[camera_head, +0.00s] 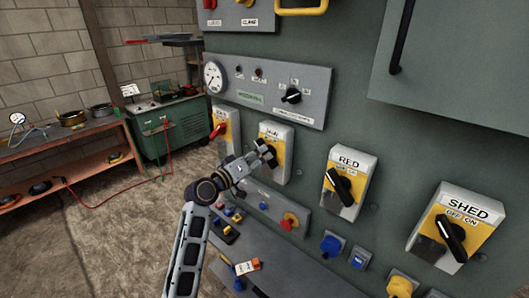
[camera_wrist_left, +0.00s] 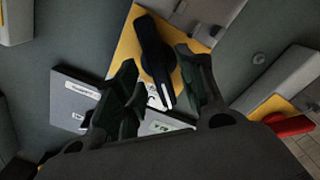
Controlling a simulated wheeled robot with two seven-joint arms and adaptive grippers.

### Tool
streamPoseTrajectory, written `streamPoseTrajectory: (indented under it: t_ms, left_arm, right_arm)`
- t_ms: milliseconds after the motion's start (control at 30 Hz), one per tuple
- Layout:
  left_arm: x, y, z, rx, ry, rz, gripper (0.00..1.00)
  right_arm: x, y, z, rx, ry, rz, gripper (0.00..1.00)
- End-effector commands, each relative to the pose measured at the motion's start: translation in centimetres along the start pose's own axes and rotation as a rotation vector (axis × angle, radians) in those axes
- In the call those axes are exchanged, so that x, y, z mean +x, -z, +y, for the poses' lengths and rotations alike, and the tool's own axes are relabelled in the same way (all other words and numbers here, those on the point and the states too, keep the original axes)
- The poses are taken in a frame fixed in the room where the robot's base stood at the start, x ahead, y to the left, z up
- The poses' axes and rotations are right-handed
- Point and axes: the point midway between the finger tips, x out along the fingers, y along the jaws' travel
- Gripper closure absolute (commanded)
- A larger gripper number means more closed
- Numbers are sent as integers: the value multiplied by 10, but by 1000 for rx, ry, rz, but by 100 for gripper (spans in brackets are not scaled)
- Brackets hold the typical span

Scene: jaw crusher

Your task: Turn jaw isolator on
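The jaw isolator (camera_head: 275,133) is a grey box with a yellow plate and a "JAW" label, on the green panel left of the RED isolator. Its black rotary handle (camera_wrist_left: 155,62) shows in the left wrist view, standing on the yellow plate (camera_wrist_left: 127,50). My left gripper (camera_head: 266,152) is in front of this isolator and hides most of its handle in the head view. In the left wrist view the two dark fingers (camera_wrist_left: 158,82) are apart, with the handle showing between them. I cannot tell whether they touch it. My right gripper is in neither view.
The RED isolator (camera_head: 348,162) and SHED isolator (camera_head: 473,205) stand to the right. An isolator with a red handle (camera_head: 218,131) is to the left. A gauge panel (camera_head: 262,85) is above. A sloping ledge with buttons (camera_head: 246,266) lies below.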

Motion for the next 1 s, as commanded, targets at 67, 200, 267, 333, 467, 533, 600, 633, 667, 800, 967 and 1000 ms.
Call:
streamPoseTrajectory:
  t_ms: [67,200,267,333,467,533,600,633,667,800,967,1000]
  left_arm:
    - [8,1,1,-2,0,-1,61]
    - [19,1,1,0,-1,0,61]
    - [22,1,1,-1,-1,0,61]
    - [26,0,1,-1,0,0,61]
    - [29,0,1,0,0,0,61]
    - [29,0,0,0,0,0,61]
    - [29,0,0,0,0,0,61]
    - [29,0,0,0,0,0,61]
    - [29,0,0,0,0,0,61]
    - [29,0,0,0,0,0,66]
    - [29,0,0,0,0,0,86]
    - [29,0,0,0,0,0,92]
  right_arm:
    - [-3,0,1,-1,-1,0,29]
    - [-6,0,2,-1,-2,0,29]
    - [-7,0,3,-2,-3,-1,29]
    - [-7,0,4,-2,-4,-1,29]
    - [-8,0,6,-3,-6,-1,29]
    - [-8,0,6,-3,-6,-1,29]
    - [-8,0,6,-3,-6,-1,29]
    - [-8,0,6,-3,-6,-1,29]
    - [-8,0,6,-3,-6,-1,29]
    - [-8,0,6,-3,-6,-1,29]
    - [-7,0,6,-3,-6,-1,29]
    - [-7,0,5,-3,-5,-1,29]
